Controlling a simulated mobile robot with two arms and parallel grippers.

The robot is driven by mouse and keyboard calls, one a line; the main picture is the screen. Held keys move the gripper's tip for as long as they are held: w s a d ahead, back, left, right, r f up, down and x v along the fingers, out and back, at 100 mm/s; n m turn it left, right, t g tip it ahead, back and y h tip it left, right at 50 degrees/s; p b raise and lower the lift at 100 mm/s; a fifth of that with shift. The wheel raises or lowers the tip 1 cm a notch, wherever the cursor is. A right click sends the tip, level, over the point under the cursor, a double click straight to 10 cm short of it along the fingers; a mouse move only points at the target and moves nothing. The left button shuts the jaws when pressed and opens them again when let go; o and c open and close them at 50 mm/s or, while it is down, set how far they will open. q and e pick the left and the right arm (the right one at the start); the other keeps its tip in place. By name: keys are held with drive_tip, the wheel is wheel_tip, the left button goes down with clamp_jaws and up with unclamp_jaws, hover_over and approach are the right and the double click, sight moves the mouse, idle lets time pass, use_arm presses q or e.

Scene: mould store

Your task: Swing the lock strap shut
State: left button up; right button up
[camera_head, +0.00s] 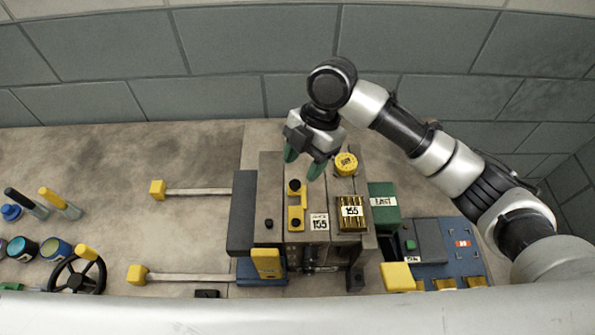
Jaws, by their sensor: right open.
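The mould (270,180) is a grey steel block on the bench in the middle of the view, with a dark plate on its left side. A yellow lock strap (296,214) lies on its top, with a black knob (294,187) at its far end. The strap runs roughly front to back. A small black stud (268,223) stands to its left, apart from it. My right gripper (304,163) is open and empty, its green fingertips pointing down above the mould's far end, just beyond the knob. No contact with the strap shows. My left gripper is out of view.
A label "155" (319,222) and a brass plate (351,211) sit right of the strap. A yellow round cap (346,163) and green box (384,207) stand close by. Yellow-ended rods (200,191) lie left. A handwheel (74,275) is front left.

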sight(295, 183)
drive_tip(key=x, duration=0.4)
drive_tip(key=shift+f+p, duration=0.3)
drive_tip(key=shift+w+a, duration=0.1)
drive_tip(key=c, duration=0.5)
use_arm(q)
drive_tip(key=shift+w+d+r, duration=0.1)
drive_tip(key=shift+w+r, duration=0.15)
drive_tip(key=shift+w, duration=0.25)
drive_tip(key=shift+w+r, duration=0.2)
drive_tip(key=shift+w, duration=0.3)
use_arm(e)
clamp_jaws()
